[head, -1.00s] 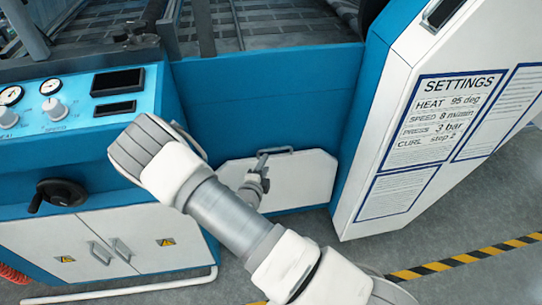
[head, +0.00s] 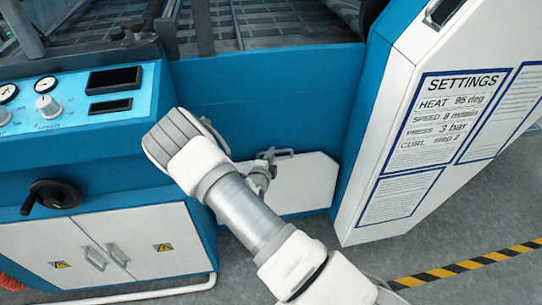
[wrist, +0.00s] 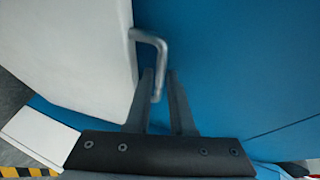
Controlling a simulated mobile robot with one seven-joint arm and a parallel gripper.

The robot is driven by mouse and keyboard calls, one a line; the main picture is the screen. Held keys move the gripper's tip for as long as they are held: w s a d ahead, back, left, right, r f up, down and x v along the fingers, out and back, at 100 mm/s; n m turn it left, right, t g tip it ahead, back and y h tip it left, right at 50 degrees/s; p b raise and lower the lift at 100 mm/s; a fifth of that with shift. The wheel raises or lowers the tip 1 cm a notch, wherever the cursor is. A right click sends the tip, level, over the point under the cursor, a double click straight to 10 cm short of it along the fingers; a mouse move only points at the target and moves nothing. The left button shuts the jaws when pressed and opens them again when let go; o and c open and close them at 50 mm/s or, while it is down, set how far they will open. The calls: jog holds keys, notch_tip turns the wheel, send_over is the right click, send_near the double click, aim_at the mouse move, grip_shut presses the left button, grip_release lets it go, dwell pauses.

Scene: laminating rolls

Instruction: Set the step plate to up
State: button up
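The step plate (head: 305,185) is a white panel with cut upper corners, low on the blue machine front. I cannot tell its exact tilt. Its metal handle (head: 285,152) is at its top edge. In the wrist view the step plate (wrist: 80,50) fills the upper left, and the handle (wrist: 157,55) sticks out from its edge. My gripper (head: 270,157) is at the handle in the head view, partly hidden by my arm. In the wrist view my gripper (wrist: 160,78) is open, with the handle's outer bar between its fingertips, nearer the left finger.
A white cabinet with a settings sheet (head: 437,130) stands close on the right. A control panel (head: 80,100), a black handwheel (head: 50,196) and white doors (head: 110,245) are on the left. Striped floor tape (head: 470,264) runs at lower right.

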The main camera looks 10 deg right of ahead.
grip_shut()
dwell(1.1)
